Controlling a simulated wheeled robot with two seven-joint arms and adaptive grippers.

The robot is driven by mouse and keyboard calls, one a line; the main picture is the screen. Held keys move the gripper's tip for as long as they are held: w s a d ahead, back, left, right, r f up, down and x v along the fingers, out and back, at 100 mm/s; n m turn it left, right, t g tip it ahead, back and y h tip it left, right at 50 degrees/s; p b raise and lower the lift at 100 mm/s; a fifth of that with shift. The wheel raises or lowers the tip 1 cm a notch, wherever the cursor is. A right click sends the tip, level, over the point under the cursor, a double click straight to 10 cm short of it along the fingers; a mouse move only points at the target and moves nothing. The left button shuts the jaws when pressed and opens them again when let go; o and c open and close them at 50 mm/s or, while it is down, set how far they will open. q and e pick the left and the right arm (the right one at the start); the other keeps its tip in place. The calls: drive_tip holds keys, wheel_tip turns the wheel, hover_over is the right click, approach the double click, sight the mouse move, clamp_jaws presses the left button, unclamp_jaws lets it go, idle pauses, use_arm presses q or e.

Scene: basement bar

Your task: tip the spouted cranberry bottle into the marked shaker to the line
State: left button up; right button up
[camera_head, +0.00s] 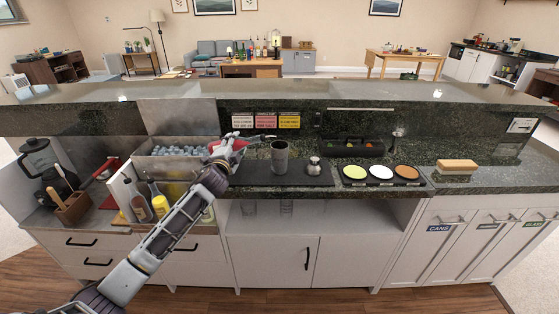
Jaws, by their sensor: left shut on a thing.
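The spouted cranberry bottle (238,144) shows as a red shape, lying far over toward the right, with its spout end nearest the shaker. My left gripper (222,149) is shut on it and hides part of it. The grey shaker (280,158) stands upright on the dark bar mat (252,175), a short way right of the bottle. The shaker's line and the level inside are too small to tell. I cannot tell whether any liquid is running. My right gripper is out of view.
A steel ice bin (175,147) with its lid up is behind my left arm. Several bottles (160,200) stand at left. A small metal jigger-like piece (313,166) is right of the shaker, then a tray of three coloured rimmer dishes (381,173). A sponge-like block (457,166) lies further right.

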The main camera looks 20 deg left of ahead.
use_arm(q)
drive_tip(key=shift+a+r+m, duration=0.1)
drive_tip(key=shift+m, duration=0.2)
idle(0.5)
drive_tip(key=shift+r+p, duration=0.15)
drive_tip(key=shift+p, duration=0.3)
drive_tip(key=shift+a+r+p, duration=0.1)
drive_tip(key=shift+r+p, duration=0.15)
drive_tip(key=shift+p, duration=0.15)
drive_tip(key=shift+m, duration=0.3)
drive_tip(key=shift+a+r+p, duration=0.1)
drive_tip(key=shift+r+p, duration=0.3)
drive_tip(key=shift+p, duration=0.15)
drive_tip(key=shift+r+m+p, duration=0.9)
drive_tip(key=shift+r+p, duration=0.1)
drive_tip(key=shift+p, duration=0.8)
idle(3.7)
